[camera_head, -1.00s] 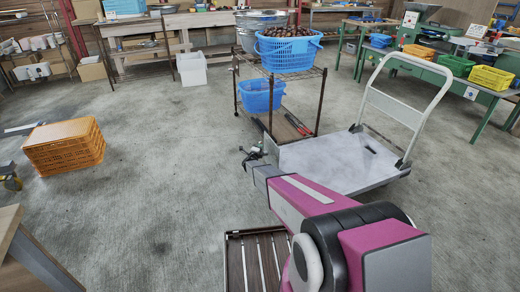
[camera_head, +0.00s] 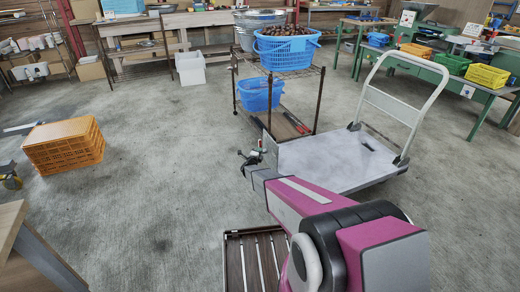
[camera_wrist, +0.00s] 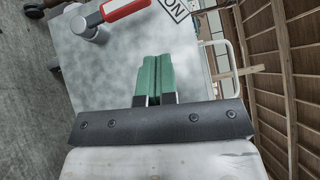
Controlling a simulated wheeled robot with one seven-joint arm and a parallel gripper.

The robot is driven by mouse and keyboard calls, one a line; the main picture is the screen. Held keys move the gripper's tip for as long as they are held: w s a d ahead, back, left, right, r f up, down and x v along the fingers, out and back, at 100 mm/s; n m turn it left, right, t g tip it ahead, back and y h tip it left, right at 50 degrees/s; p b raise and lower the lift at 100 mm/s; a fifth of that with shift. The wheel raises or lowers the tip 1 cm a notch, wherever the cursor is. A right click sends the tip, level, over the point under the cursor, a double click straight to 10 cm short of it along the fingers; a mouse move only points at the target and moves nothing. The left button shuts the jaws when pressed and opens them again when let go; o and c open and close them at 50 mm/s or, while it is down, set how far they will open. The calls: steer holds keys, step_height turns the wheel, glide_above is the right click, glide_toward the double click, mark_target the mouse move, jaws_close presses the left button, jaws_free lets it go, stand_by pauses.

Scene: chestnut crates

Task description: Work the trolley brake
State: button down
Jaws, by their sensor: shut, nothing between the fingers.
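The trolley (camera_head: 335,165) has a flat grey platform and a pale tubular handle standing at its right end. In the wrist view its grey platform (camera_wrist: 190,50) fills the middle. A red lever with a white edge (camera_wrist: 124,8), apparently the brake pedal, shows at the top beside a grey round knob (camera_wrist: 90,30) and a white label reading "ON" (camera_wrist: 175,8). My gripper (camera_wrist: 152,58) has green fingers, closed together and empty, below the red lever in the picture and apart from it. In the head view my gripper (camera_head: 250,158) is at the trolley's left corner, small and partly hidden.
A wire rack (camera_head: 318,85) with blue baskets (camera_head: 285,50) stands right behind the trolley. An orange crate (camera_head: 65,145) sits on the floor at left. A slatted dark crate (camera_head: 232,265) lies near my arm. The floor between is clear.

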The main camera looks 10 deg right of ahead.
steer(key=v, duration=0.4)
steer(key=r+v, duration=0.1)
steer(key=shift+s+a+f, duration=0.1)
steer(key=shift+s+a, duration=0.1)
steer(key=shift+s, duration=0.2)
steer(key=s+a+r+n+g+y, duration=0.3)
steer(key=s+r+n+g+y, duration=0.2)
steer(key=s+r+n+y, duration=0.85)
steer(key=s+d+r+n+g+h, duration=0.1)
steer(key=s+d+r+n+g, duration=0.1)
steer(key=s, duration=0.7)
steer(key=s+d+r+n+g+h, duration=0.1)
steer(key=s+d+r+n+g, duration=0.2)
steer(key=s, duration=0.7)
steer(key=s+d+r+n+g+h, duration=0.2)
steer(key=s+n+g, duration=0.4)
steer(key=s, duration=0.4)
steer(key=shift+d+r, duration=0.35)
steer(key=shift+r, duration=0.2)
steer(key=shift+s+n, duration=0.15)
steer(key=shift+n, duration=0.1)
